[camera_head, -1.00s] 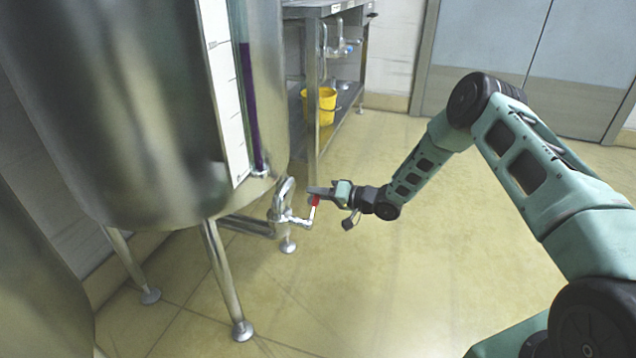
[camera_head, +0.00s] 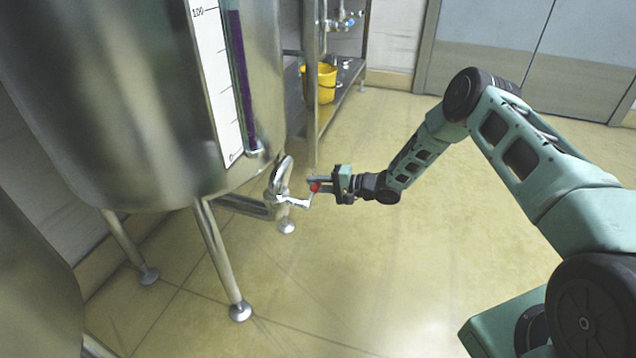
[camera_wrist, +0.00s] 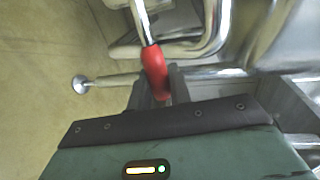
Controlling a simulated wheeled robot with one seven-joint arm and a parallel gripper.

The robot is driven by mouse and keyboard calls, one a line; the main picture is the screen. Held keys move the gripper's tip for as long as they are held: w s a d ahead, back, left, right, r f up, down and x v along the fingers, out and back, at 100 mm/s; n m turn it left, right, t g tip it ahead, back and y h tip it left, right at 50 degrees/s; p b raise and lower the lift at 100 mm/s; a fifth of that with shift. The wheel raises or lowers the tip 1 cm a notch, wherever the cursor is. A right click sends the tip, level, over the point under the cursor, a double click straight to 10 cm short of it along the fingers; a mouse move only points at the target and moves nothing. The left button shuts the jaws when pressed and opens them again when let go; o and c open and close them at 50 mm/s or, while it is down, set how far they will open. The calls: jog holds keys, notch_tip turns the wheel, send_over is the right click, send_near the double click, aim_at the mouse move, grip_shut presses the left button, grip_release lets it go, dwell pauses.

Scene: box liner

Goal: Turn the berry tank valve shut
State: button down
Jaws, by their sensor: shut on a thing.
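The tall steel berry tank (camera_head: 120,90) stands on the left in the head view, with a level gauge (camera_head: 235,100) showing a dark purple column. Its outlet valve (camera_head: 280,190) is a bent metal pipe low on the tank's right side. The valve lever (camera_head: 298,202) ends in a red grip (camera_head: 315,187). My gripper (camera_head: 322,185) is at that red end, shut on it. In the wrist view, the red grip (camera_wrist: 156,70) sits between the two fingers (camera_wrist: 155,90), and the metal lever runs upward from it. The fingertips are partly hidden behind the grip.
A steel rack (camera_head: 345,95) with a yellow bucket (camera_head: 325,84) stands behind the valve. Tank legs (camera_head: 222,262) reach the floor below. The tiled floor (camera_head: 400,270) to the right is open. Cabinet doors (camera_head: 520,50) line the back.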

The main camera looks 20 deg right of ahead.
jog(key=shift+f, duration=0.1)
jog(key=c, duration=1.3)
grip_release()
jog(key=shift+c, duration=0.2)
jog(key=p+v, duration=0.5)
jog(key=v, duration=1.2)
jog(key=shift+d, duration=0.2)
jog(key=shift+s, duration=0.15)
